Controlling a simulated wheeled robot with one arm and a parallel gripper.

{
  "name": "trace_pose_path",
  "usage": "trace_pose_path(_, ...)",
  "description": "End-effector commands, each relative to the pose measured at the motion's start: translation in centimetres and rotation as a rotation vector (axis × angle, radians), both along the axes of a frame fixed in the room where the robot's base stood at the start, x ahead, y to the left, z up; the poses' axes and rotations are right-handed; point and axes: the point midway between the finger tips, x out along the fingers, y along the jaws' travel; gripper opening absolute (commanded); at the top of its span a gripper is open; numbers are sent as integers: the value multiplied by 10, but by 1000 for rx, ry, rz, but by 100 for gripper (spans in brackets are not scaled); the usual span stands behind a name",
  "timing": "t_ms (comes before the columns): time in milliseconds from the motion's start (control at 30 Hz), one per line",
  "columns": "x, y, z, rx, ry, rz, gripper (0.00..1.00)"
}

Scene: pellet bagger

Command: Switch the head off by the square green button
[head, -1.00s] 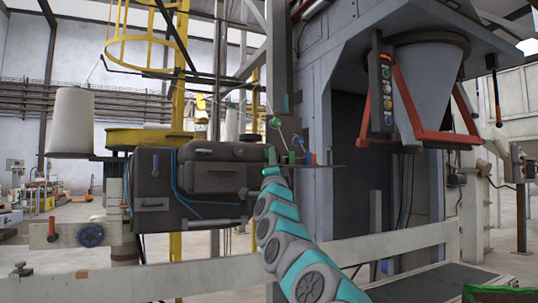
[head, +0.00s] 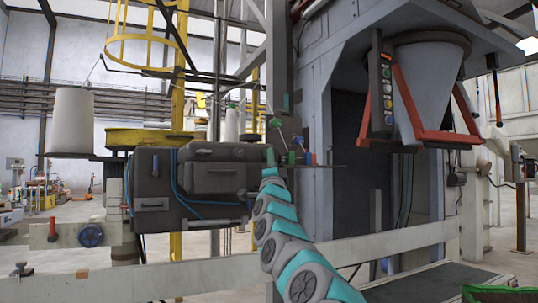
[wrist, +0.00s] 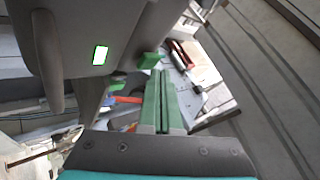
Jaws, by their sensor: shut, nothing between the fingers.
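In the head view the head (head: 205,175) is a dark grey boxy machine left of my arm's end; the button cannot be made out there. My gripper (wrist: 160,75) shows in the wrist view as two green fingers pressed together, with nothing between them. The fingertips are right of the button in the picture and apart from it. In the head view my gripper (head: 270,157) is small, at the head's right end.
A dark rounded bar (wrist: 46,60) stands beside the button in the wrist view. A thin shelf with coloured knobs (head: 310,166) lies right of my gripper. A hopper with a red frame (head: 430,100) and a control strip hang at the right. A pale rail (head: 390,240) crosses in front.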

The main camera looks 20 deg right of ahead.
Motion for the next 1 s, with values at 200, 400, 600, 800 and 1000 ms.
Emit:
trace_pose_path(200,2,0,0,0,0,0,0)
trace_pose_path(400,4,0,1,0,0,0,0)
trace_pose_path(600,7,0,1,-1,0,-1,0)
trace_pose_path(800,9,0,1,-1,0,-1,0)
trace_pose_path(1000,8,0,0,0,0,0,0)
